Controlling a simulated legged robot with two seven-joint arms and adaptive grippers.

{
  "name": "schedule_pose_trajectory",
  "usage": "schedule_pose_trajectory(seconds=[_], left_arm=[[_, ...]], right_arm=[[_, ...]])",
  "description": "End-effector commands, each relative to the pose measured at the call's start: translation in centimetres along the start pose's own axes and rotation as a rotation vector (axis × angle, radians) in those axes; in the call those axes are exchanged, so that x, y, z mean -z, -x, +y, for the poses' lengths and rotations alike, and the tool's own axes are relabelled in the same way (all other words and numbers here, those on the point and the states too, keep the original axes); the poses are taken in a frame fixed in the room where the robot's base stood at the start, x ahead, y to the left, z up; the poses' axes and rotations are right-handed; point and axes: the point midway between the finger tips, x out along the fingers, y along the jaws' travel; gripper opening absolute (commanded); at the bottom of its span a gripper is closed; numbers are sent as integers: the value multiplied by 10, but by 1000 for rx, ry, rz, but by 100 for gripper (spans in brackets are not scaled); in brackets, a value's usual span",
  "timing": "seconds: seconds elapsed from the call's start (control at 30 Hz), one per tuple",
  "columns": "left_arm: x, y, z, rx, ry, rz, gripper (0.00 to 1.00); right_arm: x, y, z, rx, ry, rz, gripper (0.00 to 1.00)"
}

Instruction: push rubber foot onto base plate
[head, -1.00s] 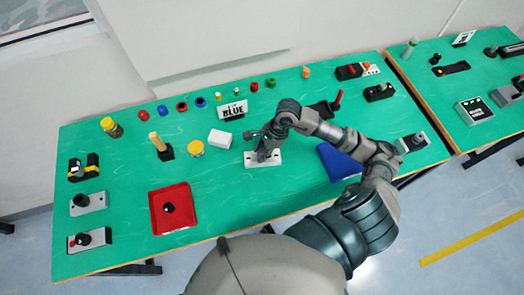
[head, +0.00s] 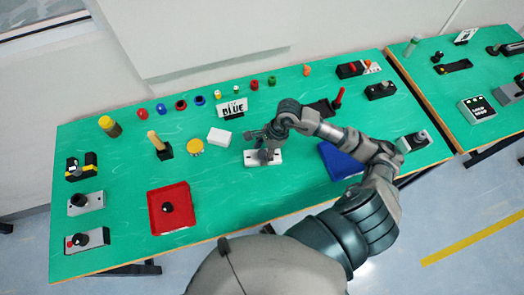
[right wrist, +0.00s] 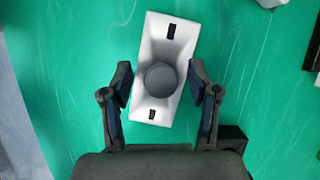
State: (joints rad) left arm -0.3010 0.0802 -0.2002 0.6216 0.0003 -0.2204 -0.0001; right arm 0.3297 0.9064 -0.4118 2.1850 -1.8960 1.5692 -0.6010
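A white rectangular base plate (right wrist: 166,62) with two dark slots lies on the green table, seen in the right wrist view. A round dark grey piece, which looks like the rubber foot (right wrist: 161,79), sits at the middle of the plate; how deep it sits I cannot tell. The plate (head: 250,160) also shows in the head view, partly hidden by my right gripper (head: 263,150). My right gripper (right wrist: 160,84) is open just above, one finger on each side of the foot with a visible gap to it. My left gripper is not in view.
A red tray (head: 182,222) holding a black knob stands at front left. A white block (head: 219,136) and yellow round piece (head: 195,147) lie left of the plate. A blue tray (head: 337,165) is to its right. The sign (head: 233,109) stands behind.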

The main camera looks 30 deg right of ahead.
Motion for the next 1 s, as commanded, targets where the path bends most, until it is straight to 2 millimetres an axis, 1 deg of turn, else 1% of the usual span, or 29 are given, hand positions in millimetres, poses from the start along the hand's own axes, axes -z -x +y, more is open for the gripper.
schedule_pose_trajectory(seconds=[0.23,0.37,0.47,0.7,0.8,0.9,1.0], left_arm=[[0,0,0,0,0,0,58],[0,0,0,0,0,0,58],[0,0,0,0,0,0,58],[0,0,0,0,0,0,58],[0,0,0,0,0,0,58],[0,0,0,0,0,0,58],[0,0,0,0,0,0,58]], right_arm=[[0,0,0,0,0,0,62],[0,9,-1,2,0,1,62],[1,26,-2,4,0,2,62],[1,81,-2,5,-1,2,62],[2,98,-2,3,-1,2,62],[1,111,-2,1,-1,0,62],[1,117,-2,0,-1,0,62]])
